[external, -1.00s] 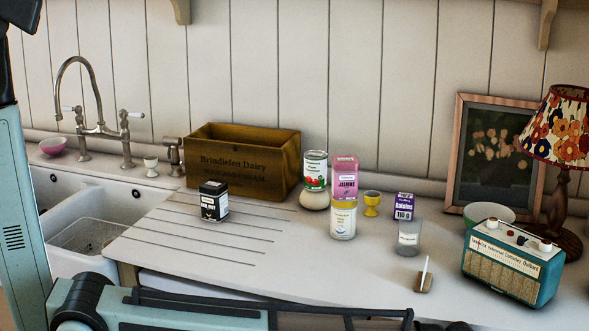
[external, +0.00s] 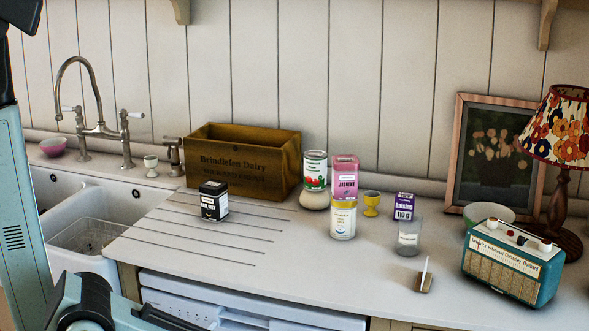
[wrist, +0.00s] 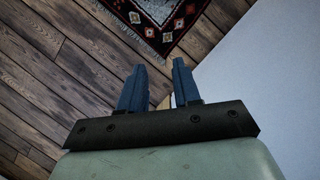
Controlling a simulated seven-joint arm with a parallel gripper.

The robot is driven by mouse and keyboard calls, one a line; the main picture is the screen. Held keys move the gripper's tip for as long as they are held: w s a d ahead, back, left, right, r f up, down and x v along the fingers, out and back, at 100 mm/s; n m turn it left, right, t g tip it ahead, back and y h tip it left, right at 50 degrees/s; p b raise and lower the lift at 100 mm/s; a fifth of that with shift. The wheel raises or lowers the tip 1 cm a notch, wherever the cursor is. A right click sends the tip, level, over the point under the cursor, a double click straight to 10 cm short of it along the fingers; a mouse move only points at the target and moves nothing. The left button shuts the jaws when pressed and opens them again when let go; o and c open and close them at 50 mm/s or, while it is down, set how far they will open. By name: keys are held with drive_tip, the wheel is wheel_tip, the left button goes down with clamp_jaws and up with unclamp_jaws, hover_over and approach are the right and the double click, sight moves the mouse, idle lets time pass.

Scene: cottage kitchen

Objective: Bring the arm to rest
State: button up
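My gripper (wrist: 156,88) shows in the wrist view with its two blue-grey fingers apart and nothing between them. It points toward the wooden floor (wrist: 60,80), with a pale surface (wrist: 255,80) to the right. In the external view my gripper is out of the frame; only links of my arm show at the left edge and lower left. They are in front of the counter (external: 330,270), and no object is held.
The counter carries a wooden crate (external: 240,165), a black tin (external: 213,202), a pink box (external: 344,178), a glass (external: 409,236) and a teal radio (external: 512,265). The sink (external: 90,225) is at left. A patterned rug (wrist: 160,18) lies on the floor.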

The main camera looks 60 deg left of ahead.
drive_tip(key=s+a+f+g, duration=0.1)
drive_tip(key=s+a, duration=0.2)
drive_tip(key=s, duration=0.7)
drive_tip(key=s+a+f+m+g, duration=0.1)
drive_tip(key=s+a, duration=0.3)
drive_tip(key=s, duration=0.5)
drive_tip(key=shift+s+a+f, duration=0.2)
drive_tip(key=shift+s+f, duration=0.15)
drive_tip(key=shift+f, duration=0.25)
